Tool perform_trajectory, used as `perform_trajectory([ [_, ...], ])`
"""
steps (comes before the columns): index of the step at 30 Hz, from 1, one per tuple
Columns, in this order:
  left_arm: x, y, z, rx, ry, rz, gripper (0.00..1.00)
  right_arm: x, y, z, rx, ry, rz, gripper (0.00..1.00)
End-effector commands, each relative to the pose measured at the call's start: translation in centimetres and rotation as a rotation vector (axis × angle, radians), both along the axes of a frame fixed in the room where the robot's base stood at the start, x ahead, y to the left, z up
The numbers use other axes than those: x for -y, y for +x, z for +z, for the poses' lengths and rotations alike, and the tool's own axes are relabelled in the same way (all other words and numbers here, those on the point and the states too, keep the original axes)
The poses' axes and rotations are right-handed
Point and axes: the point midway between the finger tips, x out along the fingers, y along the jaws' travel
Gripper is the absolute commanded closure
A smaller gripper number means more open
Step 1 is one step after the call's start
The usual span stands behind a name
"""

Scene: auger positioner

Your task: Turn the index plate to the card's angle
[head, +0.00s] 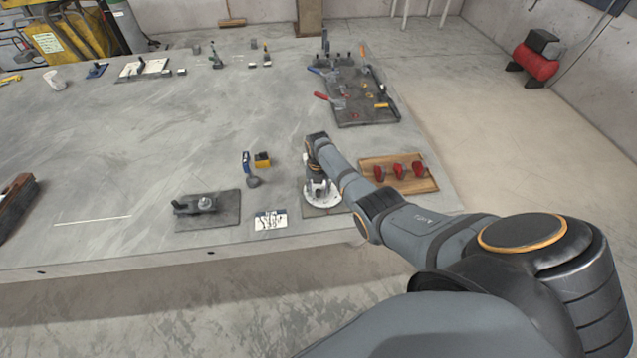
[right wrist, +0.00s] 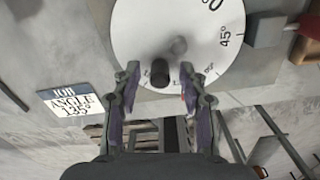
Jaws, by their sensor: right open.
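The index plate (head: 322,201) is a white round disc on a dark base near the table's front edge. In the right wrist view the plate (right wrist: 205,62) shows a 0 mark, a 45° mark and smaller marks partly hidden near the fingers. A dark upright knob (right wrist: 160,72) stands near its rim. My right gripper (head: 318,178) is above the plate; in its wrist view the open fingers (right wrist: 161,82) stand on either side of the knob, with visible gaps. The card (head: 270,221) lies left of the plate; in the wrist view the card (right wrist: 72,101) reads JOB ANGLE 135°.
A wooden board (head: 405,187) with red clamps lies right of the plate. A dark base with a fixture (head: 207,205) lies left of the card. A tool mat (head: 360,118) is farther back. The table's middle is clear.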

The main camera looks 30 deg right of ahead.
Motion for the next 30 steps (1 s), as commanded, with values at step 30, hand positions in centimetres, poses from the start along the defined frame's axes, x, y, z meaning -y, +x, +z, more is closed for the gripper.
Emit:
perform_trajectory([
  [30, 0.1, 0.0, 0.0, -0.001, -0.001, 0.0, 0.6, 0.0, 0.0, 11.3, 0.001, -0.001, 0.0, 0.57],
])
